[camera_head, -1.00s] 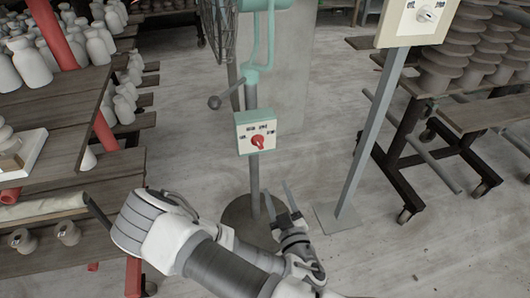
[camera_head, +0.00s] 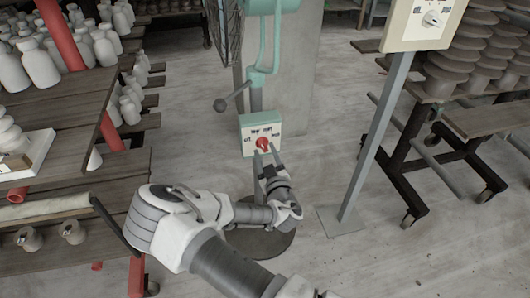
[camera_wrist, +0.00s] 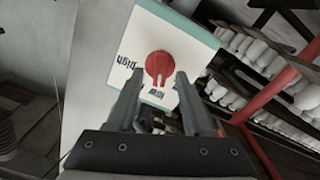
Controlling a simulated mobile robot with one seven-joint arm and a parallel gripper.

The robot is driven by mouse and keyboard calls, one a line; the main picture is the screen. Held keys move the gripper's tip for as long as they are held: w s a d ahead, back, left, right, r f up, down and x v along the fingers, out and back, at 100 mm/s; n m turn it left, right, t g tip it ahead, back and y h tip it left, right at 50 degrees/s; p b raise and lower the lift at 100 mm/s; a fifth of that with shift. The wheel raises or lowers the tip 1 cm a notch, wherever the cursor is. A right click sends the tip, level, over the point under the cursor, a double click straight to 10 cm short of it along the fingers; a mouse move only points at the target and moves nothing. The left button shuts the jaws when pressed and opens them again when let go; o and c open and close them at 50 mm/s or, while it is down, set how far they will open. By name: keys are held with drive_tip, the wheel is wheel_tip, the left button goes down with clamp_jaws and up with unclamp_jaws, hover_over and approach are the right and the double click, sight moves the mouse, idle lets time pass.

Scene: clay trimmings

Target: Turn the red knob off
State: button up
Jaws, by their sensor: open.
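The red knob (camera_head: 263,143) sits on the pale face of a green-edged control box (camera_head: 247,131) on the fan's post. In the wrist view the red knob (camera_wrist: 159,66) is round with a pointer part, on the white panel (camera_wrist: 128,93) with dark labels, "High" readable among them. My gripper (camera_head: 266,153) is just in front of the lower part of the box. In the wrist view my gripper (camera_wrist: 155,82) has its two fingers apart, one each side below the knob. Nothing is between them. I cannot tell whether a fingertip touches the knob.
Shelves with white bottles (camera_head: 40,65) are at left. A wheeled rack with stacked discs (camera_head: 455,70) is at right. The floor between is clear.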

drive_tip(key=shift+w+a, duration=0.1)
drive_tip(key=shift+w, duration=0.3)
drive_tip(key=shift+c, duration=0.3)
clamp_jaws()
drive_tip(key=shift+n, duration=0.3)
drive_tip(key=n, duration=0.4)
drive_tip(key=shift+f+n, duration=0.1)
drive_tip(key=shift+n, duration=2.1)
